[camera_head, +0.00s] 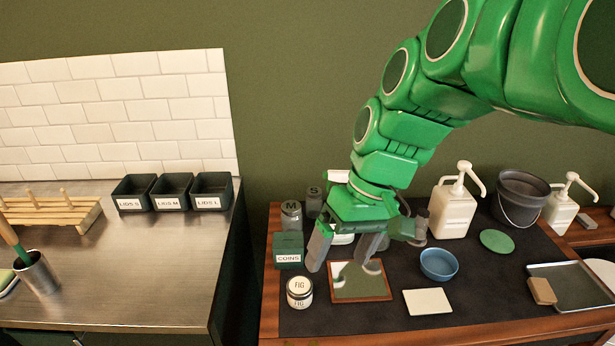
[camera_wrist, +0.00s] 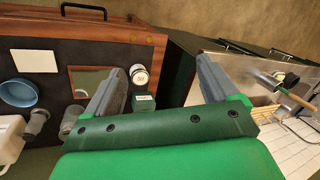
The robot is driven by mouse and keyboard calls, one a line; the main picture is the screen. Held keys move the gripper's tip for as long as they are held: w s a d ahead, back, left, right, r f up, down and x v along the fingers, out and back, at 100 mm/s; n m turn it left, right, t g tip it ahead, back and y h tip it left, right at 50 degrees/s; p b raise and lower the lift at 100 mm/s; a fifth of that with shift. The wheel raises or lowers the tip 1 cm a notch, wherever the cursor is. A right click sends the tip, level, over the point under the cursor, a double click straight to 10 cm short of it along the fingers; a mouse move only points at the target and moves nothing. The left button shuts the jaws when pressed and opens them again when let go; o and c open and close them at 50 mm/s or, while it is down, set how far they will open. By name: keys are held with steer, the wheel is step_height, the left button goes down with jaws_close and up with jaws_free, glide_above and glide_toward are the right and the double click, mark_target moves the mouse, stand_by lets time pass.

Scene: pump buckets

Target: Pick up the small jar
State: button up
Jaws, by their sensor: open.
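A glass jar with an S on its dark lid (camera_head: 314,203) stands at the back left of the dark mat, beside a slightly nearer jar marked M (camera_head: 291,215). Which one is the small jar, I cannot tell for certain. My gripper (camera_head: 341,268) is open and empty, pointing down above the mat, right of the FIG jar and in front of the lettered jars. Its fingers also frame the wrist view (camera_wrist: 160,66).
A green COINS box (camera_head: 288,251) stands between the FIG and M jars. A wood-framed square (camera_head: 361,282) lies below my gripper. A blue bowl (camera_head: 438,264), pale card (camera_head: 427,302), pump bottle (camera_head: 452,212) and dark bucket (camera_head: 519,198) are to the right. A gap separates the left counter (camera_head: 150,270).

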steer(key=w+a+r+n+y, duration=0.1)
steer(key=w+a+n+y, duration=0.1)
steer(key=w, duration=0.5)
steer(key=w+a+r+n+y, duration=0.1)
steer(key=w+a+r, duration=0.15)
steer(key=w, duration=0.45)
steer(key=n+t+y, duration=0.5)
steer(key=t+y, duration=0.1)
steer(key=t, duration=0.1)
glide_above(317, 192)
steer(key=s+d, duration=0.2)
steer(key=d, duration=0.2)
step_height(317, 192, down, 7)
step_height(317, 192, down, 22)
steer(key=shift+w+f, duration=0.1)
steer(key=shift+f, duration=0.05)
steer(key=shift+w+f+x, duration=0.1)
steer(key=shift+x, duration=1.8)
steer(key=shift+w+f+x, duration=0.1)
steer(key=shift+f+x, duration=0.05)
steer(key=shift+x, duration=1.75)
steer(key=shift+d, duration=0.2)
steer(key=c, duration=1.2)
